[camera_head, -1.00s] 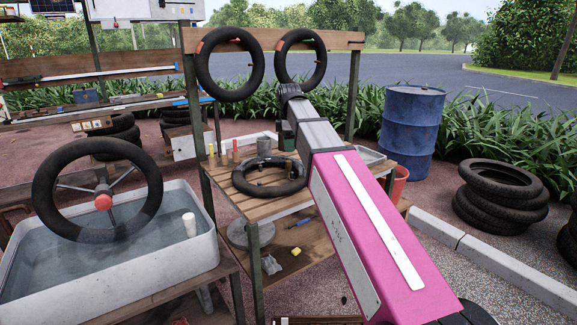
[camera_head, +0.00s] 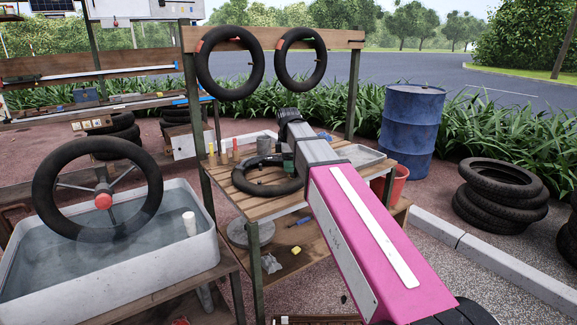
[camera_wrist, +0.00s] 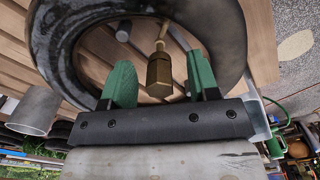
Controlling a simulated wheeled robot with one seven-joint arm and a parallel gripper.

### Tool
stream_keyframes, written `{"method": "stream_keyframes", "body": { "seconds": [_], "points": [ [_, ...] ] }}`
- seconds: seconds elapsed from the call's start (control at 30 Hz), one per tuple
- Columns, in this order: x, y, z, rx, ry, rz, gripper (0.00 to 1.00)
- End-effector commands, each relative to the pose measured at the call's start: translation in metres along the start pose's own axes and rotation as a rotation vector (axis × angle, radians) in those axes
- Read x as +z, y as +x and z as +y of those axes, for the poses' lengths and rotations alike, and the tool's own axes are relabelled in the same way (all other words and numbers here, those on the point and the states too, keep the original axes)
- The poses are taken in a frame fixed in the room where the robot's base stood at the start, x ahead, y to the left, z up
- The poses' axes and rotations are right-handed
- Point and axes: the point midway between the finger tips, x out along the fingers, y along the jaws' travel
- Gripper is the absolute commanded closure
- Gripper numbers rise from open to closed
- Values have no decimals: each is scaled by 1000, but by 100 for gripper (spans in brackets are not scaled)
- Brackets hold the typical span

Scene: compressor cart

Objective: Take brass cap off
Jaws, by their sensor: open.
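The brass cap (camera_wrist: 160,72) shows in the wrist view as a hexagonal brass piece with a thinner stem running from it towards the top. It lies between the two green fingers of my gripper (camera_wrist: 161,80), which are open. A gap shows on each side of the cap, and I cannot tell how deep it sits between the fingers. The black inner tube (camera_wrist: 235,35) curves around it. In the head view the tube (camera_head: 252,186) lies flat on the wooden bench (camera_head: 265,207). My arm hides the cap and most of the gripper there.
Several upright coloured items (camera_head: 223,157) and a grey cup (camera_head: 267,140) stand at the bench's back left. A grey tray (camera_head: 360,155) is at the right. Two tubes hang on the rail (camera_head: 265,39) above. A water tank (camera_head: 150,258) stands at left, a blue drum (camera_head: 410,125) behind.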

Motion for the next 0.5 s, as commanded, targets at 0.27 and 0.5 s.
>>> {"method": "stream_keyframes", "body": {
  "seconds": [0.27,0.5],
  "points": [
    [0,0,0,0,0,0,96],
    [0,0,0,0,0,0,97]
  ]
}}
